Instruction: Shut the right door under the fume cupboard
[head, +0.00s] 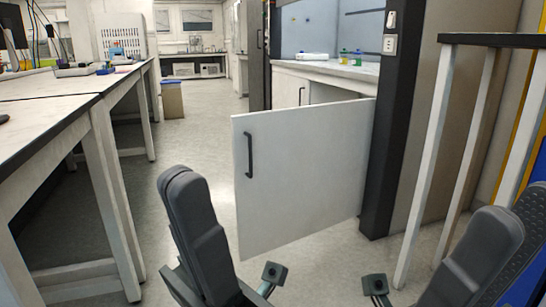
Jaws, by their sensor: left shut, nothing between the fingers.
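The right door (300,170) under the fume cupboard is a pale grey panel, standing wide open into the aisle. Its hinge side is at the dark post on the right, and its free edge points left. A black bar handle (249,155) sits near that free edge. My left gripper (273,273) is low in the picture, just below the door's lower edge; it is shut and empty. Whether it touches the door cannot be told. A small dark end of my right gripper (375,285) shows at the bottom right of the door; its jaws cannot be made out.
The fume cupboard worktop (335,70) holds small bottles. A dark post (392,130) and a white-legged table (430,150) stand on the right. A long bench (50,105) runs along the left. Clear floor (195,140) lies between bench and door.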

